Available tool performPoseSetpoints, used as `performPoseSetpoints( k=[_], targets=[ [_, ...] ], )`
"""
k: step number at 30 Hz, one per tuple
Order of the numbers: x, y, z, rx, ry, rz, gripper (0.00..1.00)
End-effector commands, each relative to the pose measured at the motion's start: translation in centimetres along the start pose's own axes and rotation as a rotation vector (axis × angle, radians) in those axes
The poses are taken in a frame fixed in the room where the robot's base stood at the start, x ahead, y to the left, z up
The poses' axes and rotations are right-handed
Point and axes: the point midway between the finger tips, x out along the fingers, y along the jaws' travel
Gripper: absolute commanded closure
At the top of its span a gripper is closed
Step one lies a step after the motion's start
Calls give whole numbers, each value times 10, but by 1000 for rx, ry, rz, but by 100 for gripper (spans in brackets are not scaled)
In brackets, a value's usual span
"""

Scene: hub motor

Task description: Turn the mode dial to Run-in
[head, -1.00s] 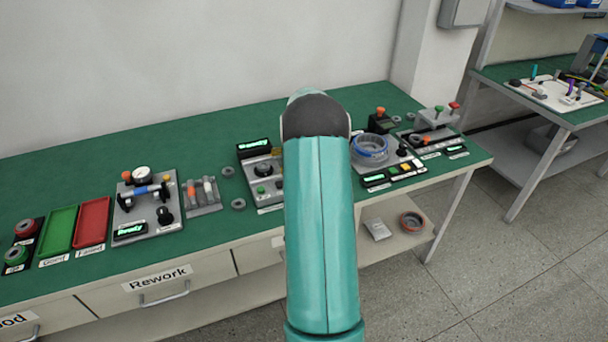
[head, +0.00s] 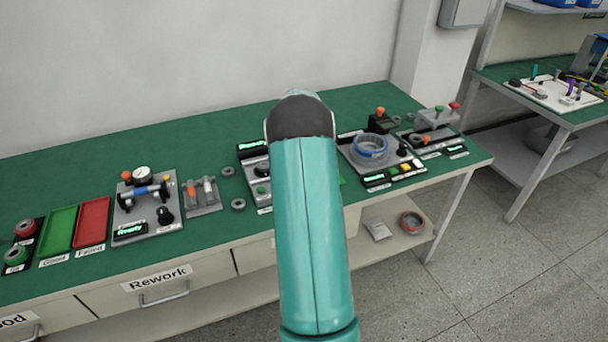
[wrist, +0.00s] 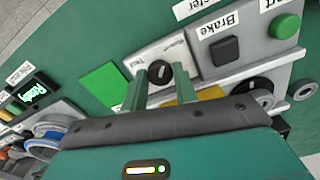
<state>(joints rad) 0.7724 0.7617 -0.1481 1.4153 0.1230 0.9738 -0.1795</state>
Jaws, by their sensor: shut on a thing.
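The mode dial (wrist: 160,70) is a round black knob with a pale pointer mark, on a light panel (wrist: 148,52) in the wrist view. Small lettering stands around it, too small to read surely. My gripper (wrist: 158,75) has its two green fingers on either side of the knob, shut on it. The pointer mark is tilted; I cannot tell which label it points at. In the head view my arm hides the dial and the gripper.
In the head view a blue ring fixture (head: 370,150) stands right of my arm and a gauge fixture (head: 143,200) to the left.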

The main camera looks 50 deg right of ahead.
Motion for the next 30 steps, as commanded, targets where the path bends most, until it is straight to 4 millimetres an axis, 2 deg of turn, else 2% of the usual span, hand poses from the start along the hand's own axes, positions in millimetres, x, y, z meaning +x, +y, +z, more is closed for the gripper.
performPoseSetpoints(
  k=[7,8,11,19,23,26,30],
  targets=[
    [-1,0,-1,0,2,0,94],
    [-1,0,-1,0,2,0,69],
    [-1,0,0,0,2,0,50],
    [-1,0,0,-1,1,0,50],
    [-7,0,0,-1,1,0,50],
    [-21,0,-1,-1,4,0,50],
    [-50,0,-1,-1,5,0,50]
  ],
)
